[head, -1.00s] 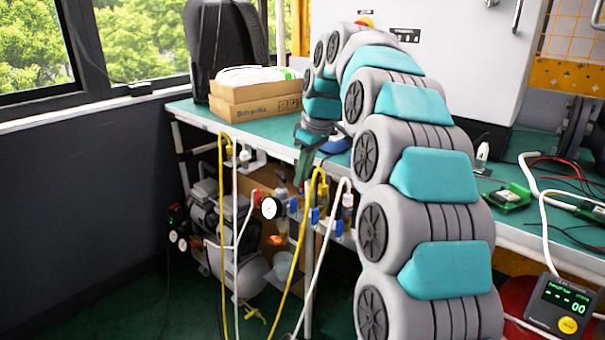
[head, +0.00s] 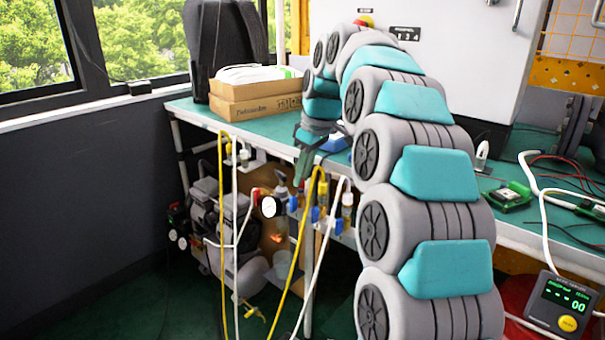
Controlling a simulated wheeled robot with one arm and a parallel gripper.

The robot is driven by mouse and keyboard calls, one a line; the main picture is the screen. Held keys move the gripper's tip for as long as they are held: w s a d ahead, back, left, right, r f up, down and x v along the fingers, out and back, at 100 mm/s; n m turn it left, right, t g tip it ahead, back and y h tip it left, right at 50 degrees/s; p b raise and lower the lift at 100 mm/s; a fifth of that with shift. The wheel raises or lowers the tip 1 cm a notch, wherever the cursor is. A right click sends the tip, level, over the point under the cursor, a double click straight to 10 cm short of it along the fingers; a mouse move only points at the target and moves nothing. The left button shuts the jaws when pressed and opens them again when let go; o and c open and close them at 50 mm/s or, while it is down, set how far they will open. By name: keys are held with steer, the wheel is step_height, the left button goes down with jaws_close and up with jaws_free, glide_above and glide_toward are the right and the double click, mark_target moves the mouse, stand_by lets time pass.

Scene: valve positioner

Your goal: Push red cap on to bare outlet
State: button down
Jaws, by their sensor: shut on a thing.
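My gripper (head: 303,166) points down at the front edge of the bench, just above the row of fittings under it. It is small in the view and partly hidden by my own arm. Blue and yellowish fittings (head: 318,214) sit below and right of the gripper. I cannot pick out the bare outlet.
Yellow hoses (head: 300,240) and white hoses (head: 326,256) hang in front of the fittings. A compressor (head: 222,225) stands under the bench. Cardboard boxes (head: 255,108) sit on the green benchtop (head: 215,112). A handheld meter (head: 560,305) is at lower right.

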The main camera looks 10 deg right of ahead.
steer(key=shift+f+b, duration=0.3)
steer(key=shift+f, duration=0.25)
stand_by(0.4)
steer(key=c, duration=0.8)
jaws_free()
steer(key=shift+o, duration=0.2)
steer(key=v, duration=0.6)
steer(key=s+f+m+g, duration=0.1)
steer(key=s+f+m, duration=0.2)
steer(key=s+f, duration=0.4)
steer(key=s+a+f+m+g+h, duration=0.1)
steer(key=s+f, duration=0.6)
steer(key=s, duration=1.4)
steer(key=s+f+m+g+h, duration=0.1)
steer(key=s+f+m, duration=0.3)
steer(key=s+f, duration=0.4)
steer(key=s+g, duration=0.1)
steer(key=s, duration=0.5)
steer(key=shift+a+m, duration=0.25)
steer(key=shift+m, duration=0.05)
